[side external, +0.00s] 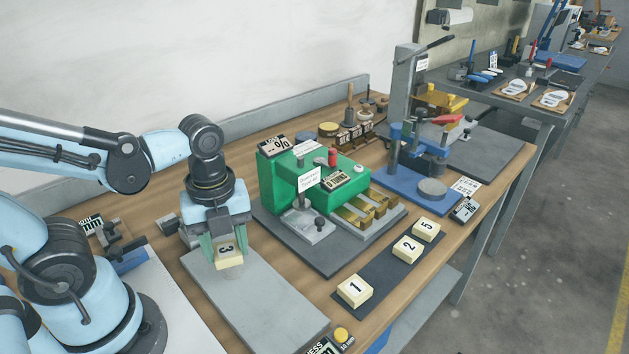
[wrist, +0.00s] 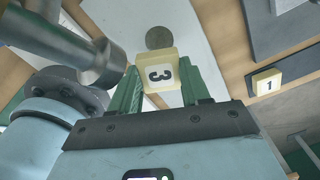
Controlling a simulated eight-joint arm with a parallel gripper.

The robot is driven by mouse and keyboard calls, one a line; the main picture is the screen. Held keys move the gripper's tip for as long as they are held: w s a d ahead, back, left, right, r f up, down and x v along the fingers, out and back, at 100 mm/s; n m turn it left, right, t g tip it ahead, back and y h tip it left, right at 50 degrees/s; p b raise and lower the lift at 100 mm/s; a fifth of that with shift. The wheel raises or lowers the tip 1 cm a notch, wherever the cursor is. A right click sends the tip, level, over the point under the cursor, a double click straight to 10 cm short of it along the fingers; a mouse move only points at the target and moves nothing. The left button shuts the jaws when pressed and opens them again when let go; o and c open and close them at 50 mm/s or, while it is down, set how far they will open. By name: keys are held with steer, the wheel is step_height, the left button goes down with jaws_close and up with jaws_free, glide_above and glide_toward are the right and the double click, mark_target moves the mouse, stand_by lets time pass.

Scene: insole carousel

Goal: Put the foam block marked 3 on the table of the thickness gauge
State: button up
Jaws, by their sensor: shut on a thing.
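The cream foam block marked 3 (side external: 229,257) is held between the green fingers of my gripper (side external: 225,248), which is shut on it. In the wrist view the block (wrist: 160,76) sits between both fingers with its number showing. It is over a grey base plate (side external: 245,302). A small round disc (wrist: 158,38) lies just beyond the block in the wrist view; in the side view the block and fingers mostly hide it. I cannot tell whether the block touches it. A display (side external: 322,347) at the plate's front end is cut off, its label ending in "NESS".
Foam blocks 1 (side external: 355,290), 2 (side external: 407,248) and 5 (side external: 426,230) lie on a dark mat (side external: 380,275) to the right. A green tester (side external: 285,180) stands just right of my gripper. A blue stand (side external: 400,180) with a round plate is farther back.

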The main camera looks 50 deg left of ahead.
mark_target(233, 271)
steer(key=shift+w+a+f, duration=0.3)
steer(key=shift+a+f, duration=0.15)
steer(key=shift+a, duration=0.15)
steer(key=shift+f, duration=2)
steer(key=shift+f, duration=0.15)
steer(key=o, duration=1)
